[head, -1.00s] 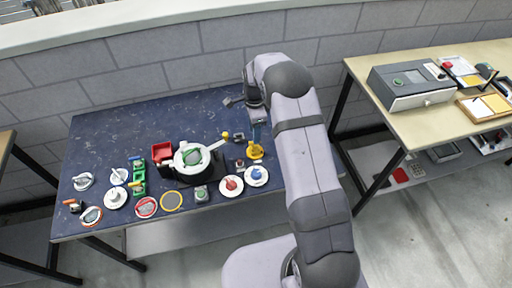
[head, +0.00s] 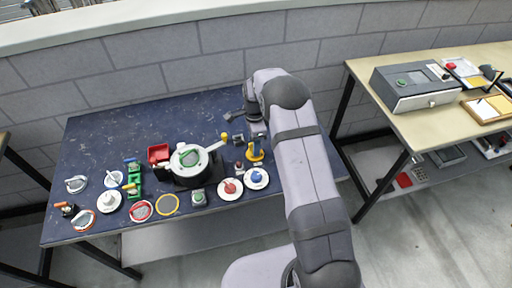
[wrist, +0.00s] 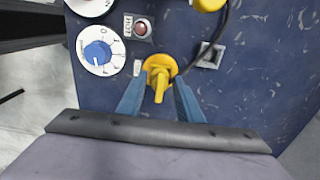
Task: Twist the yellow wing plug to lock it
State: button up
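The yellow wing plug (wrist: 160,70) is in the middle of the wrist view, with a round yellow collar and a wing that points toward my palm. In the head view the yellow plug (head: 256,154) stands at the right part of the dark blue table. My gripper (wrist: 159,84) is open, with one blue finger on each side of the wing. A small gap shows between each finger and the wing. In the head view my gripper (head: 256,143) is right at the plug, and its fingertips are hard to make out.
A blue knob on a white dial (wrist: 97,51) and a red button (wrist: 141,28) lie left of the plug. A small metal-framed socket (wrist: 209,56) and a dark cable are at its right. A pan (head: 190,158) stands farther left on the table (head: 120,130).

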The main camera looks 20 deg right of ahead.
jog(key=c, duration=0.5)
jog(key=shift+m, duration=1.2)
jog(key=shift+c, duration=0.2)
